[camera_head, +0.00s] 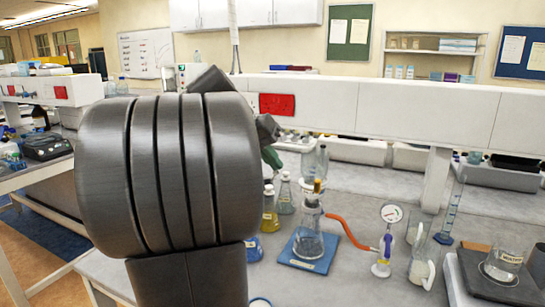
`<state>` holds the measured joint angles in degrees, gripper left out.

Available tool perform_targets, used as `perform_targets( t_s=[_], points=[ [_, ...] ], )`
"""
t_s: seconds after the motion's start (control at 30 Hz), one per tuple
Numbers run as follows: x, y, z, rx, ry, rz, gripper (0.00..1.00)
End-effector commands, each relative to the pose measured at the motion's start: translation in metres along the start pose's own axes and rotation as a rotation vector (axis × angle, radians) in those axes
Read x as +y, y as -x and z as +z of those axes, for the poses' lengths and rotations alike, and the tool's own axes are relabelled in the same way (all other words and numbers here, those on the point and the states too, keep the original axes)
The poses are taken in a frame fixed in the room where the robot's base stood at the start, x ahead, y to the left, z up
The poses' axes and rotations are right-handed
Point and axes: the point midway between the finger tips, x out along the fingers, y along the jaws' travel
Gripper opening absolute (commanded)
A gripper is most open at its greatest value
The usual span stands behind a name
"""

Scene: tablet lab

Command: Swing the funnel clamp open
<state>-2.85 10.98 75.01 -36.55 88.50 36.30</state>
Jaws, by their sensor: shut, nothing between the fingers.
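A conical glass flask (308,240) stands upright on a blue base (303,262) on the grey bench. It has narrow upright parts and an orange piece (317,186) at its top. The funnel clamp cannot be made out for sure at this size. An orange hose (347,232) runs from the flask to a small stand with a round gauge (391,213). My arm (175,175) fills the left middle of the view, with a smaller dark part of it (267,128) showing to its right. My gripper's fingers are not visible; the arm may hide them.
Small flasks (285,197) stand left of and behind the blue base, close to my arm. A tall cylinder (449,212) and a beaker (503,264) on a dark plate stand at the right. A white shelf (400,113) crosses behind. Bare bench lies in front of the flask.

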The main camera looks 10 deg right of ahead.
Motion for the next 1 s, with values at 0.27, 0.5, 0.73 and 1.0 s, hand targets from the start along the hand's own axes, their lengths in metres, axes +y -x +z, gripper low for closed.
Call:
perform_targets(
  t_s=[0.27,0.5,0.73,1.0],
  points=[
    [0.001,-0.063,0.001,-0.005,0.0,0.003,0.0],
    [0.029,-0.075,0.0,-0.001,-0.002,0.0,0.0],
    [0.035,-0.08,0.0,0.0,-0.001,-0.001,0.0],
    [0.035,-0.08,0.0,0.0,0.0,-0.001,0.0]
  ],
)
